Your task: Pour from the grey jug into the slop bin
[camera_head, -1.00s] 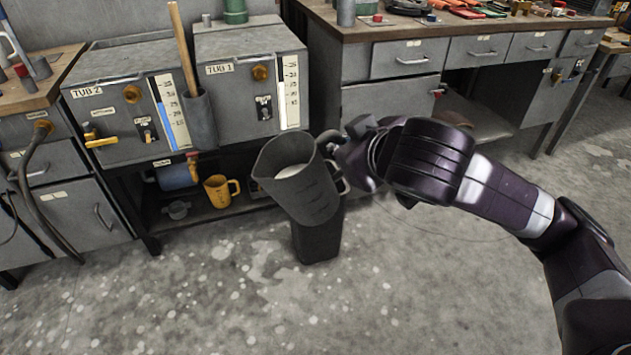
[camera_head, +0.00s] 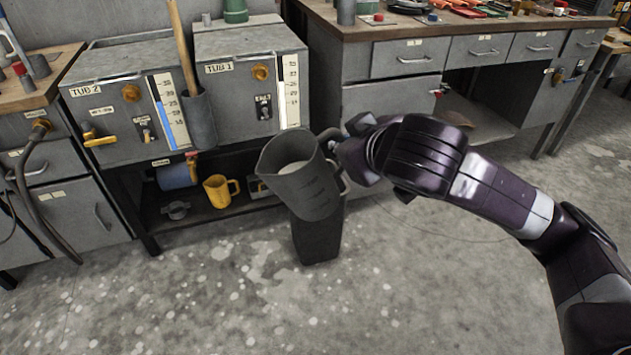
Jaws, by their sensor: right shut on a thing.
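The grey jug (camera_head: 305,188) is in the middle of the head view, tilted a little to the left, with pale contents showing inside its mouth. A dark bin (camera_head: 318,240), which looks like the slop bin, stands on the floor below and behind the jug. The jug covers the bin's opening from this view. No stream is seen leaving the jug. My left gripper is not in view.
Tub 2 (camera_head: 112,120) and tub 1 (camera_head: 235,105) stand at the back left. A yellow jug (camera_head: 220,191) sits on the shelf beneath. A workbench (camera_head: 390,110) with drawers is behind my right arm. The front floor is clear.

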